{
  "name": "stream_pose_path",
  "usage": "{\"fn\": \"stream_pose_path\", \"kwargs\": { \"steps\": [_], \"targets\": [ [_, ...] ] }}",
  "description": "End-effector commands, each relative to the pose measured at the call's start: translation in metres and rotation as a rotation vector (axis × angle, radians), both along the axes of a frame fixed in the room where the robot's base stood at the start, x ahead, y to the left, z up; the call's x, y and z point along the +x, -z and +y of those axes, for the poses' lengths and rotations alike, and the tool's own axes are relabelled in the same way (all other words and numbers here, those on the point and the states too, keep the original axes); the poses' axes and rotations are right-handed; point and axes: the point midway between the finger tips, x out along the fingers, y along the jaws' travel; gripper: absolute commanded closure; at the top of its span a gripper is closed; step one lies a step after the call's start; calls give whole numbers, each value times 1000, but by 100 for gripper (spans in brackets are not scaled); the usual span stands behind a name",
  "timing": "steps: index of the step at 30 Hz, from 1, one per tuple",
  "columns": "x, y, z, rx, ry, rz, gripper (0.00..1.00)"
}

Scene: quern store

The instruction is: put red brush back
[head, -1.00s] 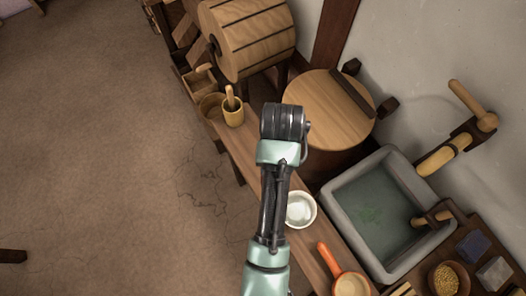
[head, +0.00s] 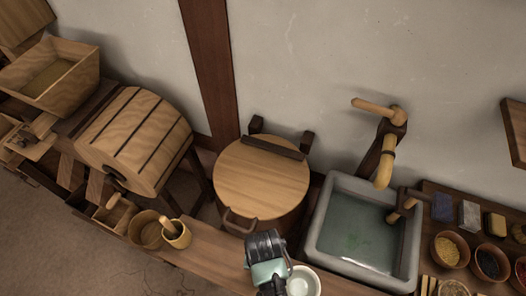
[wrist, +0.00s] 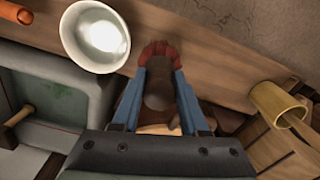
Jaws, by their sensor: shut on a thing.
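My gripper (wrist: 158,100) is shut on the red brush (wrist: 159,52), seen in the wrist view between its two blue fingers. The brush has a dark brown body with red bristles at its far end. It is above the narrow wooden bench, just beside the white bowl (wrist: 95,35). I cannot tell whether the brush touches the bench. In the head view only my wrist shows, at the bottom middle, and the fingers and brush are hidden. The white bowl is also at the bottom of the head view (head: 304,283).
A yellow cup with a pestle (head: 177,236) stands left on the bench (head: 215,247). A round lidded tub (head: 260,180) is behind my wrist. A stone sink (head: 405,262) with a wooden spout is right, then a dark tray with several blocks and bowls. A wooden drum (head: 135,140) is left.

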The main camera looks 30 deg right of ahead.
Motion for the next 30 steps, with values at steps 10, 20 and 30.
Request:
{"fn": "stream_pose_path", "kwargs": {
  "steps": [10,20,30],
  "targets": [
    [0,40,0,-1,-2,1,100],
    [1,43,0,-1,-3,-2,100],
    [0,45,0,-1,-3,-1,27]
  ]
}}
